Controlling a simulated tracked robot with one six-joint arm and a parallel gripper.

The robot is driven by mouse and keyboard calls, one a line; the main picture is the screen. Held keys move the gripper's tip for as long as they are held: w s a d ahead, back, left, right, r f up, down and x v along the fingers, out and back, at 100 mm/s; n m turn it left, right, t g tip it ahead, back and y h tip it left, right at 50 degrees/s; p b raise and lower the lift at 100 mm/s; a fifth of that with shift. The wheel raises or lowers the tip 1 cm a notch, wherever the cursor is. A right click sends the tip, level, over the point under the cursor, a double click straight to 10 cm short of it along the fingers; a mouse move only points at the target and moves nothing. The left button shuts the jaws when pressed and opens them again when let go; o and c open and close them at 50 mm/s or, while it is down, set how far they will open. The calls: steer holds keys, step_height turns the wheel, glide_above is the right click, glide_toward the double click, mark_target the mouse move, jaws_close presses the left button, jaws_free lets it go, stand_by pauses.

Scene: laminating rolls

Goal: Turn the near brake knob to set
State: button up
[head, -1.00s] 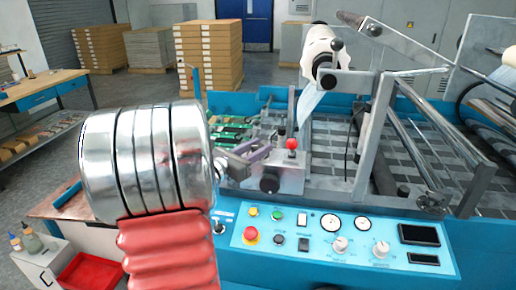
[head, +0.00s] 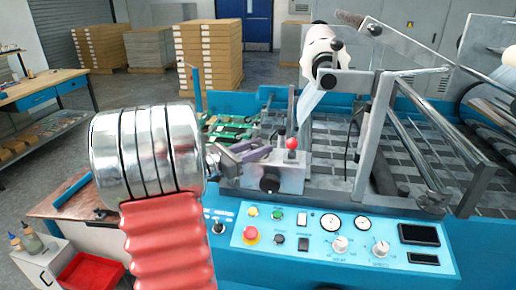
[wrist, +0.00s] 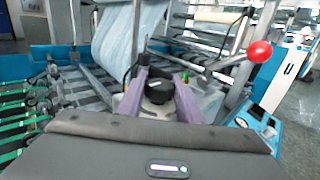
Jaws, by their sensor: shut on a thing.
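A black knob (wrist: 158,92) with a pale pointer mark on its face shows in the wrist view. It sits between the two purple fingers of my gripper (wrist: 158,97), which is shut on it. In the head view my gripper (head: 258,152) reaches in from the left to the grey metal block (head: 292,178) at the near side of the machine. There I cannot make out the held knob clearly behind the fingers. The printed scale around the knob is too small to read.
A red ball lever (head: 292,143) stands close to my fingers, on the right in the wrist view (wrist: 260,51). A dark round part (head: 270,184) is on the block's front. The blue control panel (head: 345,262) lies below, and a metal frame (head: 366,145) rises to the right.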

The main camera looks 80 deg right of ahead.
steer(key=m+g+y, duration=0.2)
steer(key=y, duration=0.1)
steer(key=m+g+y, duration=0.2)
steer(key=m+y, duration=0.1)
steer(key=y, duration=0.1)
steer(key=shift+m+g+y, duration=0.15)
steer(key=shift+m+y, duration=1)
steer(key=shift+y, duration=0.55)
steer(key=shift+m+g+y, duration=0.15)
steer(key=shift+m+y, duration=1)
steer(key=shift+y, duration=0.95)
steer(key=o, duration=1)
steer(key=shift+o, duration=0.2)
steer(key=shift+n+h, duration=0.3)
steer(key=shift+h, duration=0.5)
